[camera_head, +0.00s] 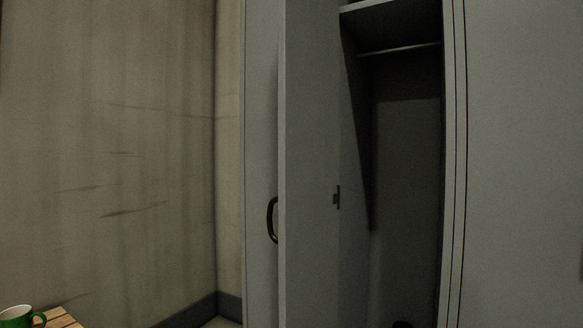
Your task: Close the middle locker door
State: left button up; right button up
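The middle locker door (311,150) is grey and stands swung open, seen at a steep angle. Its black curved handle (272,220) is on the door's left side, and a small dark latch (337,197) shows on its inner side. The open locker (408,165) to the right of the door has a shelf (390,14) at the top and a hanging rail (400,48). A dark object at its bottom is too unclear to tell. Neither of my grippers is in view.
A closed grey locker front (522,150) stands at the right. A stained wall (110,130) fills the left. A wooden slatted surface (62,319) with a green mug (18,318) is at the lower left corner. A patch of floor shows left of the lockers.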

aim_at(308, 198)
jog(key=u, duration=1.95)
jog(key=i, duration=1.6)
jog(key=z, duration=3.45)
jog(key=i, duration=0.5)
